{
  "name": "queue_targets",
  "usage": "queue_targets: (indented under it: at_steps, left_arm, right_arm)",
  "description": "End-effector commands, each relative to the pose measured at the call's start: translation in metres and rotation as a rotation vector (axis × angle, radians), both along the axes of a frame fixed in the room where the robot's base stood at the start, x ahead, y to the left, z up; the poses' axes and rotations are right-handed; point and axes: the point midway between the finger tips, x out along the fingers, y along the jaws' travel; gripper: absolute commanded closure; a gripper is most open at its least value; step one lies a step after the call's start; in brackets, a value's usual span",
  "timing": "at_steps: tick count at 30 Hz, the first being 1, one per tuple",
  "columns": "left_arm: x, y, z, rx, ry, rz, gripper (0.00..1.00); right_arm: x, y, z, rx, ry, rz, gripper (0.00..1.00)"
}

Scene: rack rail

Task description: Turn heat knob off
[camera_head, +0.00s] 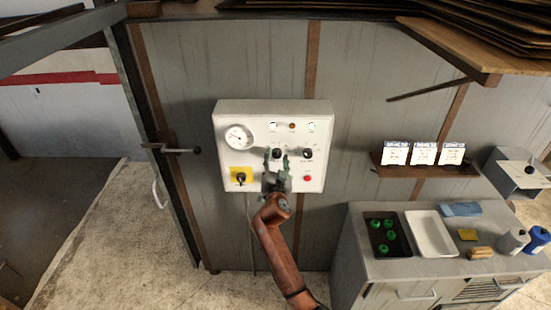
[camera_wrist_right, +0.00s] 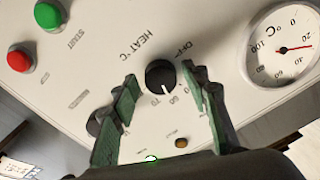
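In the head view the knob (camera_head: 277,153) sits in the panel's middle. My right gripper (camera_wrist_right: 160,78) is open, one green-padded finger on each side of the knob; I cannot tell whether either touches it. In the head view the right gripper (camera_head: 276,160) is in front of the panel and partly covers it. My left gripper is not in view.
A dial gauge (camera_head: 239,137), a second black knob (camera_head: 307,154), a yellow-backed switch (camera_head: 241,177) and a red button (camera_head: 307,178) are close around the gripper. A green button (camera_wrist_right: 48,15) shows in the wrist view. A grey cabinet (camera_head: 345,265) stands at the right.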

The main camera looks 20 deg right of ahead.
Motion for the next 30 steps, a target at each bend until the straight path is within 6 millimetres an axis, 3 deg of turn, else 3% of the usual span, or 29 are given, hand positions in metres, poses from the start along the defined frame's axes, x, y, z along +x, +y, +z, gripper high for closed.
queue_targets:
  at_steps: [15,30]
  left_arm:
    - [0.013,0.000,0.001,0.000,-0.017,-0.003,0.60]
    - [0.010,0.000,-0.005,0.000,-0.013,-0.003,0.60]
  right_arm:
    - [0.001,0.002,-0.001,0.001,0.002,0.003,0.95]
    - [0.001,0.003,-0.003,-0.139,0.043,0.004,0.95]
